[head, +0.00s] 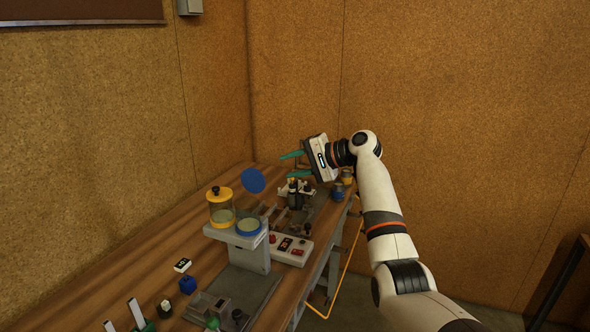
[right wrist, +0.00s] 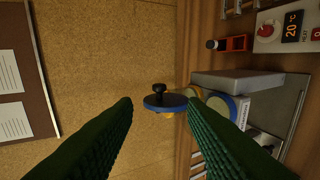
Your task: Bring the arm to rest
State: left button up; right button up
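My right arm comes in from the right in the head view. Its gripper (head: 293,165) is above the far part of the bench, with its two teal fingers spread and nothing between them. In the right wrist view the open gripper (right wrist: 160,106) shows dark green fingers at either side. A blue round lid (right wrist: 166,103) with a black knob appears beyond and between the fingertips, apart from them. My left gripper is not in view.
A wooden bench (head: 150,268) runs along the cork wall. On it are a yellow-lidded jar (head: 221,213) on a grey stand (head: 248,256), a white control box (head: 290,248), small blue containers (head: 338,192) and several small items at the near end. Open air surrounds the gripper.

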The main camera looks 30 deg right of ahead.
jog(key=shift+s+d+r, duration=0.1)
jog(key=shift+s, duration=0.1)
dwell(0.4)
